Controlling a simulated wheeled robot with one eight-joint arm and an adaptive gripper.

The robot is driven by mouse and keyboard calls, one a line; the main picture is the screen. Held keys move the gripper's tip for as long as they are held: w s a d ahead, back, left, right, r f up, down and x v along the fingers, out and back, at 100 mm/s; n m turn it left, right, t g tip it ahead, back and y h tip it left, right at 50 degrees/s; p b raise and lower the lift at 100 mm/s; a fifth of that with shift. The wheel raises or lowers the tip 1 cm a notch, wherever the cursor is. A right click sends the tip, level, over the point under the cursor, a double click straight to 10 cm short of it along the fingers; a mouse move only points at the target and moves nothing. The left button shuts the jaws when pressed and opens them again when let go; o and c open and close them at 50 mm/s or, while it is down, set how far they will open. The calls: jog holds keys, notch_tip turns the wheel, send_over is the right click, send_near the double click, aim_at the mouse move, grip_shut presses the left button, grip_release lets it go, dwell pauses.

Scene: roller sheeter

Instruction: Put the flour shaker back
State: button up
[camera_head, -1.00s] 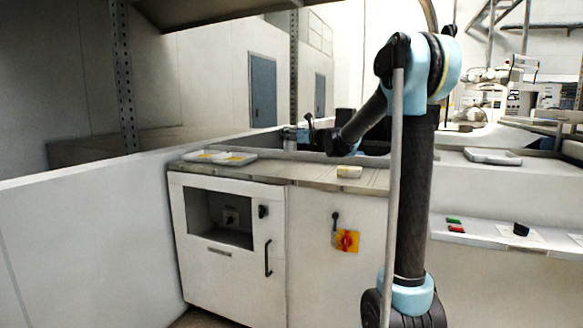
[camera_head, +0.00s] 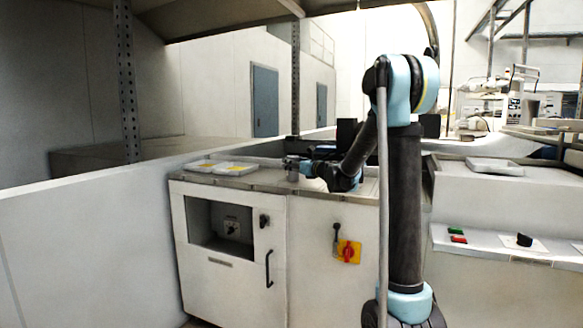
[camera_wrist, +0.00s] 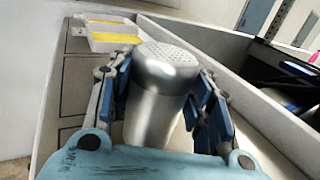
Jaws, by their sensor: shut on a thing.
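The flour shaker (camera_wrist: 160,90) is a silver metal cylinder with a domed, perforated top. In the wrist view it stands between the two blue-padded fingers of my gripper (camera_wrist: 166,98), which is shut on its sides. Its lower end is hidden by the gripper body. In the head view my gripper (camera_head: 294,164) is low over the back of the counter (camera_head: 262,182), and the shaker is small and dark there. I cannot tell whether its base touches the counter.
White trays with yellow contents (camera_head: 222,168) lie on the counter to the left of my gripper, also seen in the wrist view (camera_wrist: 112,36). A raised wall (camera_wrist: 258,108) runs along the right in the wrist view. An empty-looking tray (camera_head: 495,167) lies at right.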

jog(key=o, duration=1.2)
jog(key=v, duration=1.2)
jog(key=shift+d, duration=0.1)
jog(key=s+d+f+n+g+h, duration=0.1)
jog(key=s+f+n+g, duration=0.1)
jog(key=s+f+n, duration=0.4)
jog(key=s+d+f+n+g+h, duration=0.15)
jog(key=s+n, duration=0.25)
jog(key=s, duration=0.4)
jog(key=s+f+n+g+h, duration=0.1)
jog(key=s+f+n+g, duration=0.2)
jog(key=s+n, duration=0.3)
jog(key=s+d+f+n+g+h, duration=0.1)
jog(key=s+d+f+n+h, duration=0.2)
jog(key=s, duration=0.5)
jog(key=s+d+f+n+g+h, duration=0.2)
jog(key=s+d+f+n, duration=0.2)
jog(key=s+d+f, duration=0.3)
jog(key=s+d+f+n+g+h, duration=0.1)
jog(key=s+d+f+n+h, duration=0.2)
jog(key=s+d+f, duration=0.3)
jog(key=shift+s+n+g+h, duration=0.3)
jog(key=shift+s+n, duration=0.5)
jog(key=shift+s, duration=0.75)
